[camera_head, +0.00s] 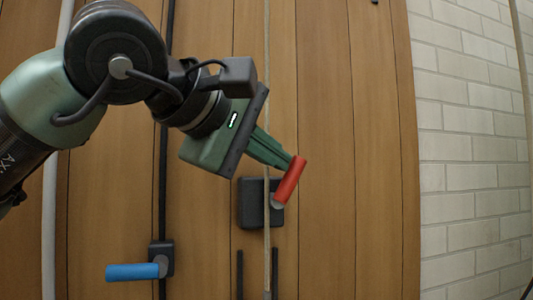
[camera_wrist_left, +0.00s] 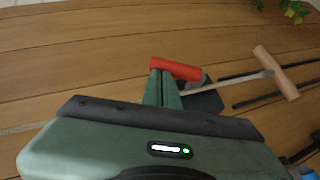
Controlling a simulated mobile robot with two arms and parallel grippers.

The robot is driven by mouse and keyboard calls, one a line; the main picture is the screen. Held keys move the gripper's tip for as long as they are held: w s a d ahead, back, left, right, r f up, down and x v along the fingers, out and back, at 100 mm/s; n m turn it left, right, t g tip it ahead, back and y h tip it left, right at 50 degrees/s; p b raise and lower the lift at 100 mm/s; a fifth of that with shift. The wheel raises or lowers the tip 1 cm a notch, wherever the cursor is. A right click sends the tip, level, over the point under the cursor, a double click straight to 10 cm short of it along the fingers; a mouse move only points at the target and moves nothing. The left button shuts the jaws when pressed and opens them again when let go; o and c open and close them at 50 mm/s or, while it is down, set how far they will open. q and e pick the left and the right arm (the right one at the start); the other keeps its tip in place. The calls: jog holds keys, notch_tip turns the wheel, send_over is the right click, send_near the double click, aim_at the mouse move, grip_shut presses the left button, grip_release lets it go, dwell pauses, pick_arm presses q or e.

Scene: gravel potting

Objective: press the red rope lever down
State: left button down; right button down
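The red lever (camera_head: 290,182) sticks out from a dark block (camera_head: 248,204) on the wood-plank wall, where a pale rope (camera_head: 267,240) runs. The lever is tilted, its free end up and to the right. My left gripper (camera_head: 284,163) comes from the upper left, its green fingers close together and their tips at the lever's upper part. In the left wrist view, the red lever (camera_wrist_left: 176,69) lies across the tips of the left gripper (camera_wrist_left: 162,74). The fingers look shut, with nothing visible between them. Whether they touch the lever is hard to tell. My right gripper is not in view.
A blue lever (camera_head: 135,272) sits on another dark block (camera_head: 161,257) at lower left, by a black rope (camera_head: 162,195). A white brick wall (camera_head: 470,150) is at right. In the wrist view, a wooden handle (camera_wrist_left: 275,72) is right of the red lever.

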aim_at(304, 164)
pick_arm(q)
jog(key=shift+x, duration=0.75)
jog(key=shift+w+d+r, duration=0.15)
jog(key=shift+d, duration=0.2)
jog(key=shift+s+d, duration=0.25)
jog(key=shift+d, duration=0.5)
jog(key=shift+w+d+f+b, duration=0.35)
jog(key=shift+w+d+f, duration=0.1)
jog(key=shift+d, duration=0.2)
jog(key=shift+w+d+f+b, duration=0.15)
jog(key=shift+d+f+b, duration=0.3)
jog(key=shift+d, duration=0.2)
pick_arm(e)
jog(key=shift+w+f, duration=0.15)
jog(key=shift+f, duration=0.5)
pick_arm(q)
jog(key=shift+d+f, duration=0.1)
jog(key=shift+f, duration=0.05)
